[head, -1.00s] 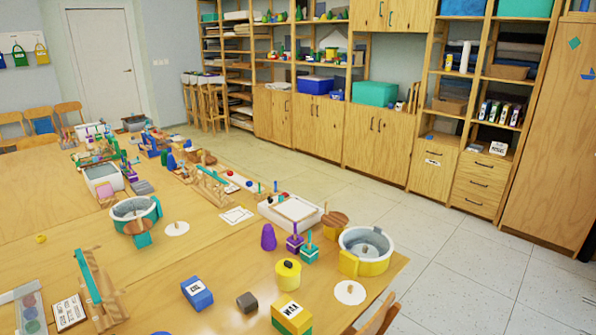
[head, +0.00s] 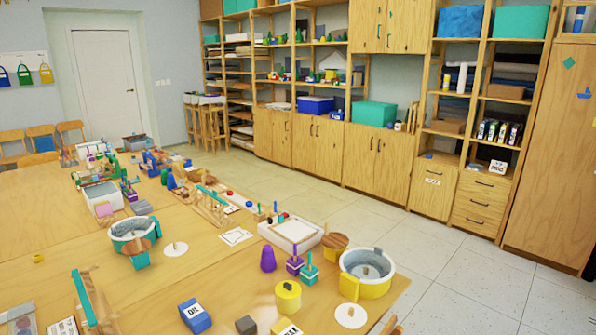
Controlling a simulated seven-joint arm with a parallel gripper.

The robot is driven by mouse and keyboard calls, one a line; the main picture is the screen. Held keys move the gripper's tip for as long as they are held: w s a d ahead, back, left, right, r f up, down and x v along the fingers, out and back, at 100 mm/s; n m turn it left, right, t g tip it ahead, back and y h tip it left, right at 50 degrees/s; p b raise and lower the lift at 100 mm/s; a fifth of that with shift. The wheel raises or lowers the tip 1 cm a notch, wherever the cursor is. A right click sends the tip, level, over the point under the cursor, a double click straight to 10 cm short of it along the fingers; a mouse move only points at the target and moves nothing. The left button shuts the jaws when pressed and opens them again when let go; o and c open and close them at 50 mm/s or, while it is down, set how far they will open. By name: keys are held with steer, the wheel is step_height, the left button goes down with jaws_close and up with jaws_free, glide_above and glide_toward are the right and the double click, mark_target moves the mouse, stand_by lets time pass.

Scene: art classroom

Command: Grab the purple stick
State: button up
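A small purple block with a thin upright purple-blue stick (head: 295,262) stands on the table, right of a purple cone (head: 268,259). A similar teal block with a stick (head: 308,276) stands just in front of it to the right. Another small purple piece with an upright stick (head: 130,191) stands farther back on the left, among other items. I cannot tell which of these is the purple stick. My gripper is not in view.
A yellow lidded jar (head: 288,297) and blue box (head: 195,316) are in front. A white tray (head: 290,233) lies behind. Open floor (head: 440,265) separates table and cabinets.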

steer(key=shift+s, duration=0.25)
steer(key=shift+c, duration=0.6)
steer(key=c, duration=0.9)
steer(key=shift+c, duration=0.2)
